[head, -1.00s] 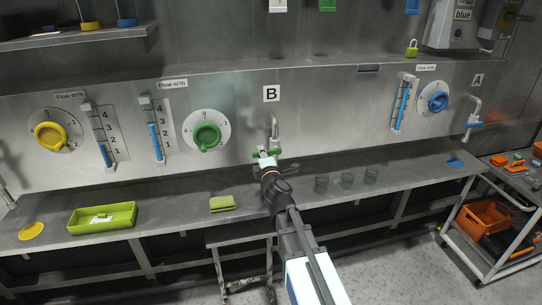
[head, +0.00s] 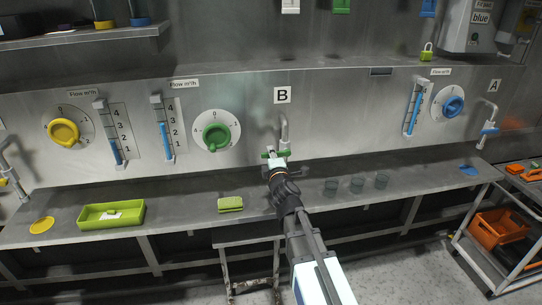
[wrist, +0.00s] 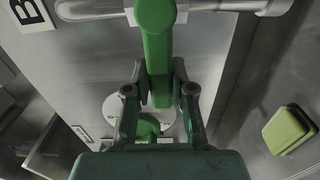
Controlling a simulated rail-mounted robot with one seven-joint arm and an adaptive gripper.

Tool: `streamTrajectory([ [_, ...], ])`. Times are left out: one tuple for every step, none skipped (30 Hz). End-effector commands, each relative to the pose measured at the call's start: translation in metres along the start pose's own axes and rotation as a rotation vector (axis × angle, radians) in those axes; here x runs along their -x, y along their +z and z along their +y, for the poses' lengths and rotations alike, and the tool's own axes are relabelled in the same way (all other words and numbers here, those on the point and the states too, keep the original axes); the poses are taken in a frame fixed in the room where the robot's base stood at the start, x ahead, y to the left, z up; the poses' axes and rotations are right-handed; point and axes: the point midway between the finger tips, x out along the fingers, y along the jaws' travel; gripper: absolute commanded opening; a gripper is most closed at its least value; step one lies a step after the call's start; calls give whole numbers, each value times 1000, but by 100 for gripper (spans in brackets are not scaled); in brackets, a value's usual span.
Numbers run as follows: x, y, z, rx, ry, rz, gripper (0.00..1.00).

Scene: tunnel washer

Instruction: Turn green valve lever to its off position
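The green valve lever (head: 284,153) is on the tap under sign B on the steel wall. In the wrist view the lever (wrist: 157,45) runs down the upper middle of the picture, between my fingers. My gripper (head: 274,160) is at the lever in the head view and partly covers it. In the wrist view my gripper (wrist: 159,75) has one finger on each side of the lever. Narrow gaps seem to show between fingers and lever, so it looks open around it. Whether either finger touches it is unclear.
A green dial (head: 215,137) is on the wall left of the tap. A green sponge (head: 230,204) and several glasses (head: 357,185) stand on the steel counter (head: 180,212) below. A green tray (head: 84,222) is farther left. Tap A (head: 490,128) is at the right.

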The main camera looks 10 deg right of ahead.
Motion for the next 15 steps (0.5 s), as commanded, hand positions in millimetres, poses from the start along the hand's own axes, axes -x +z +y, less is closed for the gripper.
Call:
streamTrajectory([
  [-1, 0, 2, -1, 2, 1, 42],
  [-1, 0, 2, -1, 2, 1, 48],
  [-1, 0, 1, 0, 2, 1, 48],
  [-1, 0, 1, 1, 2, 1, 48],
  [-1, 0, 1, 1, 2, 1, 48],
  [-1, 0, 1, 1, 1, 1, 48],
  [-1, 0, 1, 2, 1, 1, 48],
  [-1, 0, 1, 2, 1, 1, 48],
  [0, 0, 1, 3, 1, 1, 48],
  [0, 0, 1, 3, 1, 1, 48],
  [0, 0, 1, 3, 1, 1, 48],
  [1, 0, 1, 3, 1, 1, 48],
  [2, 0, 0, 3, 1, 1, 48],
  [4, 0, 0, 3, 1, 1, 48],
  [7, 0, 0, 3, 1, 1, 48],
])
